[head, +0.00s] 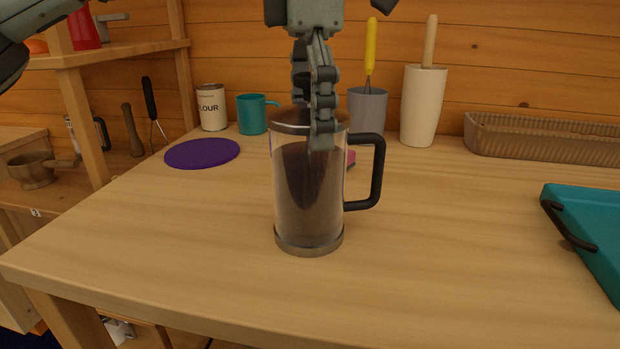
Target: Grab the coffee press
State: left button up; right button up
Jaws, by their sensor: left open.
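The coffee press (309,215) stands upright on the wooden counter in the middle of the head view. It is a clear glass cylinder with dark contents, a metal rim and base, and a black handle on its right side. My left gripper (314,122) reaches down from above onto the top of the press, with its jaws open. One finger shows in front of the upper glass; the other goes down behind it, its tip hidden. I cannot tell whether either finger touches the press. My right gripper is not in view.
Behind the press stand a flour tin (211,107), a teal mug (253,114), a grey cup (368,112) and a cream crock (423,108). A purple disc (202,153) lies at left, a teal tray (592,225) at right. The front of the counter is clear.

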pick_arm(q)
jog(key=c, duration=1.7)
jog(key=shift+r, duration=0.1)
jog(key=shift+c, duration=0.4)
jog(key=shift+r, duration=0.1)
